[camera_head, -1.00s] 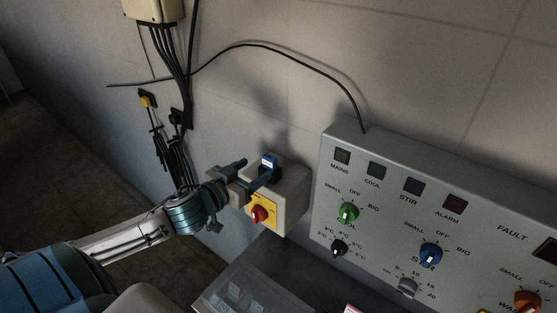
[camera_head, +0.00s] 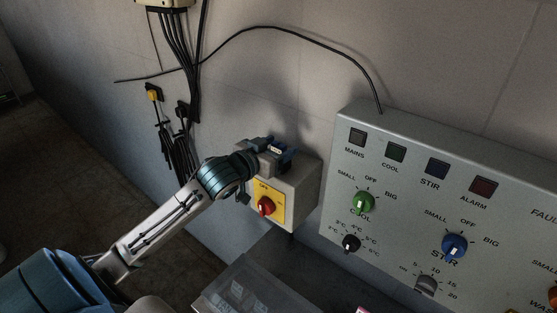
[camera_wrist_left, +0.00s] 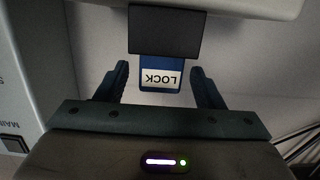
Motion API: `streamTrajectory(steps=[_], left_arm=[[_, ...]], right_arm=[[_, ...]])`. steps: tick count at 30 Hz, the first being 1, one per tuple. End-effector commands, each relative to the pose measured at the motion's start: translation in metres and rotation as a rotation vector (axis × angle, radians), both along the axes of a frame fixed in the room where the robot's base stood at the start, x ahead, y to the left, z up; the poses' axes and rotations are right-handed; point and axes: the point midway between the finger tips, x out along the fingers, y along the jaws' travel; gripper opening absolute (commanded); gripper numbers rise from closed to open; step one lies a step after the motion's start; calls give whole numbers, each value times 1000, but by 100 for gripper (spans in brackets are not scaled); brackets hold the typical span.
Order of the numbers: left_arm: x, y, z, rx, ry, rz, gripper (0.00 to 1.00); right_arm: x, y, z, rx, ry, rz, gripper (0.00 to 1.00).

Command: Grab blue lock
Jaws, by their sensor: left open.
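The blue lock (camera_wrist_left: 160,87) has a white label reading LOCK, upside down in the left wrist view. It sits against a dark block (camera_wrist_left: 165,32), which hides part of it. My left gripper (camera_wrist_left: 160,80) is open, with one finger on each side of the lock and a gap visible on both sides. In the head view my left gripper (camera_head: 276,158) is at the top of the grey switch box (camera_head: 300,187), and it mostly hides the lock there.
The switch box carries a yellow plate with a red knob (camera_head: 265,205). A large grey control panel (camera_head: 400,185) with knobs and lamps stands to the right. A clear bin (camera_head: 232,293) is below. Black cables (camera_head: 182,150) hang on the wall at left.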

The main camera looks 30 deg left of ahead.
Motion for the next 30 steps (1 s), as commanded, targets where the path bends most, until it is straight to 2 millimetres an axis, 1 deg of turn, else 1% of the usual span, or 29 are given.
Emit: streamTrajectory(steps=[1, 6, 14, 15, 17, 18, 22, 23, 30], left_arm=[[7, 0, -3, -5, -4, 3, 62], [19, -1, -3, -1, -1, 1, 62], [21, -1, -3, 1, 0, 1, 62], [21, -1, -3, 1, 0, 1, 58], [21, -1, -3, 1, 0, 1, 46], [21, -1, -3, 1, 0, 1, 38], [21, -1, -3, 1, 0, 1, 13], [21, -1, -3, 1, 0, 1, 11], [21, -2, -2, 1, -1, 1, 11]], right_arm=[[0, 0, -6, 0, 0, 0, 36], [2, 1, -10, 0, -2, -1, 36], [2, 0, -9, 0, -3, -1, 36], [2, 0, -9, 0, -3, -1, 36], [2, 0, -9, 0, -3, 0, 36], [2, 0, -9, 0, -3, 0, 36], [2, 0, -9, 0, -3, 0, 36], [2, 0, -9, 0, -3, 0, 36], [2, -1, -9, -1, -2, 0, 36]])
